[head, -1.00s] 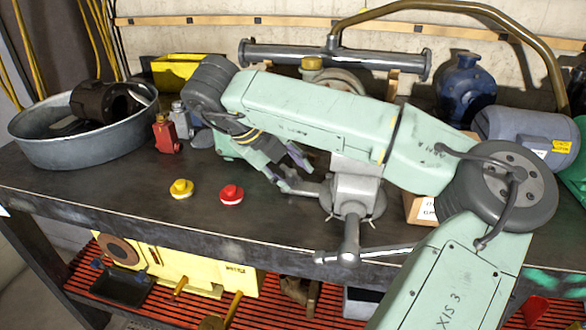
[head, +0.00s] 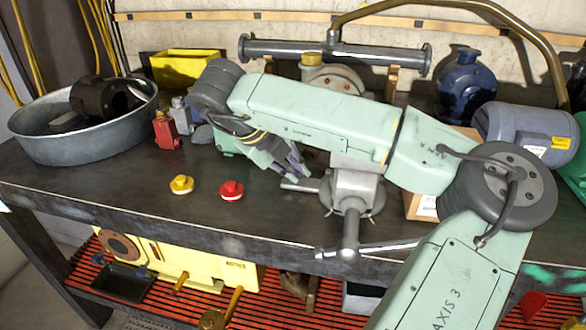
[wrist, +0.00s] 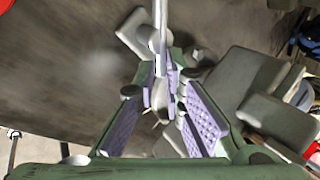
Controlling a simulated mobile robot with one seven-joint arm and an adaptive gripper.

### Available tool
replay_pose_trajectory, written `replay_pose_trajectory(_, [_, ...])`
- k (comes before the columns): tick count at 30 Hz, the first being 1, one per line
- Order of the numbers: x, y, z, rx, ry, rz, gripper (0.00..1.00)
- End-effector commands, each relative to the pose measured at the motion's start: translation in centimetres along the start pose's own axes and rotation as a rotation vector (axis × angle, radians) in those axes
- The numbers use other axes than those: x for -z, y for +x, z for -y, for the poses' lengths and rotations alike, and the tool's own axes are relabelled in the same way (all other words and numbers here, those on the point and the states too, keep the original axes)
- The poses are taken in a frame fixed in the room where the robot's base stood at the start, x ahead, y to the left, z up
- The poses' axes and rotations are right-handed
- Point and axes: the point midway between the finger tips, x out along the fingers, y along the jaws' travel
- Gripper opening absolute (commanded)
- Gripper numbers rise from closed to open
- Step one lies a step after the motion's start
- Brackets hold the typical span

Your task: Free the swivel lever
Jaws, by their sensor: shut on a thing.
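A grey vise (head: 354,188) stands on the bench near its front edge. A short pale bar (head: 299,185) sticks out to the left from low on the vise. My gripper (head: 298,170) reaches down beside the vise's left side, its lilac-padded fingers close together. In the wrist view, a thin pale rod, seemingly the swivel lever (wrist: 158,30), runs up from between the fingertips of my gripper (wrist: 164,75). My gripper is shut on it. The vise body (wrist: 235,82) lies right of the fingers. The lever's inner end is hidden.
A red button (head: 231,190) and a yellow button (head: 182,185) sit on the bench to the left. A metal basin (head: 75,150) stands farther left. A carton (head: 420,206) and a motor (head: 522,130) stand to the right. The vise's long handle (head: 383,248) overhangs the front edge.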

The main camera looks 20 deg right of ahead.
Motion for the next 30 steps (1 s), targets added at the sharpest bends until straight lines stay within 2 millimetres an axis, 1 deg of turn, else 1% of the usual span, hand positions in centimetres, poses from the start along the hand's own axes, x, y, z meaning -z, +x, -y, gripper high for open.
replay_pose_trajectory(12, [0.1,0.2,-0.3,-0.005,-0.009,0.001,0.00])
replay_pose_trajectory(17, [0.1,0.4,-0.3,-0.005,-0.041,0.023,0.00])
replay_pose_trajectory(23, [0.3,0.9,-0.2,-0.004,-0.134,0.085,0.00])
replay_pose_trajectory(30, [0.5,1.2,0.3,-0.007,-0.295,0.194,0.00])
